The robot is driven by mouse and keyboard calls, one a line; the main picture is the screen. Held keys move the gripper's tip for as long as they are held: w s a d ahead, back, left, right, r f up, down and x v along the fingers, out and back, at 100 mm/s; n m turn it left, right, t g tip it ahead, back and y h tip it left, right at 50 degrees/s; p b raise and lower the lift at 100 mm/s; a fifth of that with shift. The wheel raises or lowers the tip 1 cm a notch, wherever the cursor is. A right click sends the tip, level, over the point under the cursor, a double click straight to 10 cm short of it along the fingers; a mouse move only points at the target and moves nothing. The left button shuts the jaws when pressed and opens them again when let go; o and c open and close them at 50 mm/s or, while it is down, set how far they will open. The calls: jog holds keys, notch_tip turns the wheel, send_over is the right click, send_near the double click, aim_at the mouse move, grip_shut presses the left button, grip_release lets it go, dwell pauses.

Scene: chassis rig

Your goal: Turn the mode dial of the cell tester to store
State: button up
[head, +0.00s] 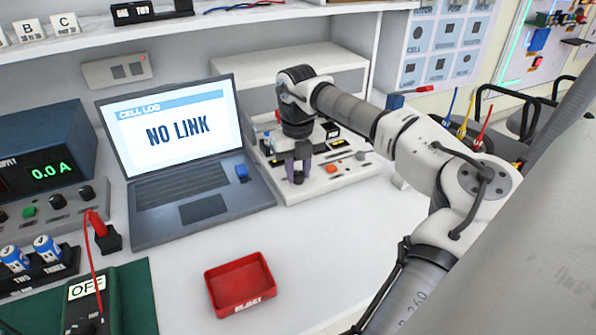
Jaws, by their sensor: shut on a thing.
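The cell tester (353,178) is a white, low-sided unit on the bench to the right of the laptop. My gripper (298,172) points down over its front left part, with its fingers closed around a small dark knob, which looks like the mode dial (298,179). The fingers and wrist hide most of the dial. Its pointer and the mode labels cannot be read from here.
An open laptop (185,160) reading "NO LINK" stands close to the tester's left. A red tray (240,285) lies in front. A power supply (45,160) and a holder with blue cells (40,265) are at left. The bench right of the tray is clear.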

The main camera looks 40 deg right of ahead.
aim_at(298, 173)
jog(key=shift+m+b, duration=0.3)
jog(key=shift+m, duration=1.3)
jog(key=o, duration=1)
notch_tip(298, 173, up, 14)
jog(key=p, duration=0.9)
jog(key=shift+f, duration=0.15)
